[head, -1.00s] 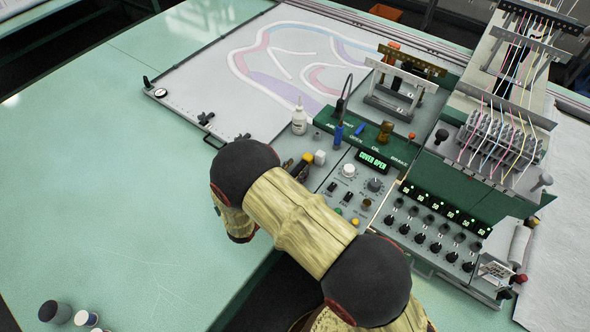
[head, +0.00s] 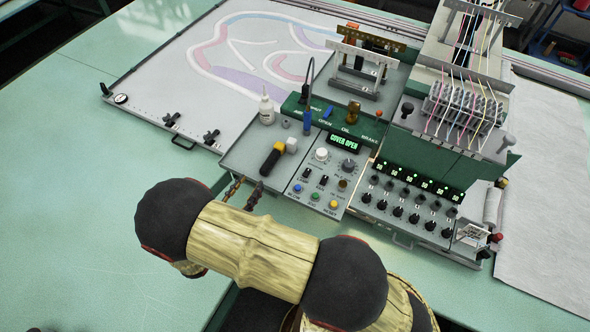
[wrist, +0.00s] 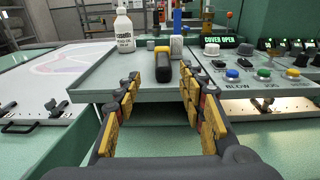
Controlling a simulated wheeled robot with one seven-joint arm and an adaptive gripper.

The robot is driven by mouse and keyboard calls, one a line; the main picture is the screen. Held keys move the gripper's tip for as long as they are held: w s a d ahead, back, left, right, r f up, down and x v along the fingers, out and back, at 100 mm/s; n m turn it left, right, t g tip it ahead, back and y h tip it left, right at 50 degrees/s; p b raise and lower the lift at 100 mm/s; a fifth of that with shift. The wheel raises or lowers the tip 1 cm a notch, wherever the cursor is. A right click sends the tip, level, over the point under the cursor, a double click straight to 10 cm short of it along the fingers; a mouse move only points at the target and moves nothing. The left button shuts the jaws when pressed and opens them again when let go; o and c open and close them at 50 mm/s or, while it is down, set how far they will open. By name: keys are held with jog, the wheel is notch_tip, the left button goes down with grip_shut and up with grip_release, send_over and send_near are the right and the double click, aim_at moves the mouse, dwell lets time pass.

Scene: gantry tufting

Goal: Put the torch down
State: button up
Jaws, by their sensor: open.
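The torch (head: 270,161), with a black handle and a yellow end, lies on the grey tray (head: 240,153) left of the button panel. In the wrist view the torch (wrist: 163,67) lies ahead, its black handle pointing towards me. My gripper (head: 244,191) is open and empty at the tray's front edge, short of the handle. In the wrist view its yellow-padded fingers (wrist: 158,88) stand apart with a clear gap between them and the torch. A small white block (head: 291,145) sits beside the yellow end; I cannot tell whether they touch.
A white bottle (head: 266,109) stands at the tray's back. The control panel (head: 318,186) with knobs and coloured buttons is close on the right; its display reads COVER OPEN. The green table (head: 80,220) at left is clear.

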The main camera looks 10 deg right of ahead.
jog(key=s+d+r+m+g+y, duration=0.1)
jog(key=s+d+r+m+g, duration=0.2)
jog(key=d+r+m+g, duration=0.45)
jog(key=s+d+r+m+g, duration=0.3)
jog(key=d+r+m+g, duration=0.2)
jog(key=d+r+m, duration=0.6)
jog(key=s+d+r+m+t+y, duration=0.2)
jog(key=s+r+m+y, duration=0.3)
jog(key=s, duration=0.1)
jog(key=s+d+r+m+t+y, duration=0.2)
jog(key=s+d+r+m+y, duration=0.1)
jog(key=s+r+m+y, duration=0.1)
notch_tip(320, 180, up, 2)
jog(key=shift+s+d+m+y, duration=0.4)
jog(key=shift+s+m, duration=0.15)
jog(key=shift+s, duration=0.7)
jog(key=shift+f, duration=0.15)
notch_tip(320, 180, down, 14)
jog(key=b, duration=1.4)
jog(key=shift+r, duration=0.3)
jog(key=shift+c, duration=0.3)
